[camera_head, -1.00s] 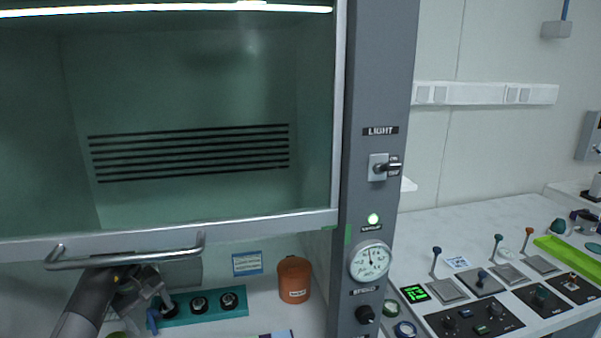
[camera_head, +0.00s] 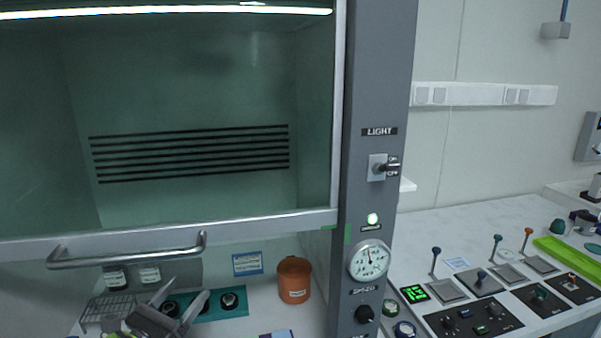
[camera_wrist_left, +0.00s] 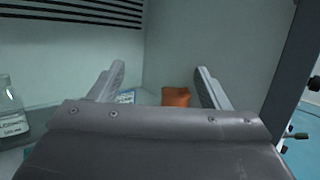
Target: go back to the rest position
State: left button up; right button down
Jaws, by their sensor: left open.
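My left gripper (camera_head: 180,302) is at the lower left of the head view, below the sash handle (camera_head: 130,254) of the fume hood and apart from it. Its two fingers are spread with nothing between them. In the left wrist view the open fingers (camera_wrist_left: 160,85) point into the hood, with an orange pot (camera_wrist_left: 176,97) beyond them. My right gripper is not in view.
The glass sash (camera_head: 200,120) is partly raised. Under it are the orange pot (camera_head: 294,280), a teal block (camera_head: 222,306) with dark round caps, small bottles (camera_head: 149,274) and a wire rack (camera_head: 108,309). A control bench (camera_head: 480,300) stands right of the grey post (camera_head: 378,80).

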pick_arm(q)
jog(key=s+a+f+n+g+y, duration=0.2)
jog(key=s+a+f+n+y, duration=0.35)
jog(key=n, duration=0.85)
jog(key=s+a+f+n+g+y, duration=0.1)
jog(key=s+a+f+n+y, duration=0.1)
jog(key=s+a+n+y, duration=0.85)
jog(key=s+d+f+n+g+h, duration=0.3)
jog(key=s+d+f+n+g, duration=0.3)
jog(key=s+n, duration=0.35)
jog(key=s+d+f+n+g+h, duration=0.2)
jog(key=s+d+f+n+g, duration=0.3)
jog(key=s+f+n, duration=0.5)
jog(key=s+a+f+m+g, duration=0.1)
jog(key=a+f, duration=0.1)
jog(key=f, duration=1)
jog(key=s+a+f+m+g, duration=0.1)
jog(key=f+g, duration=0.1)
jog(key=f, duration=1.1)
jog(key=s+d+f, duration=0.1)
jog(key=s+f, duration=1.2)
jog(key=s, duration=0.1)
jog(key=shift+d+f+g+h, duration=0.15)
jog(key=shift+d+g+h, duration=0.05)
jog(key=shift+g+h, duration=0.2)
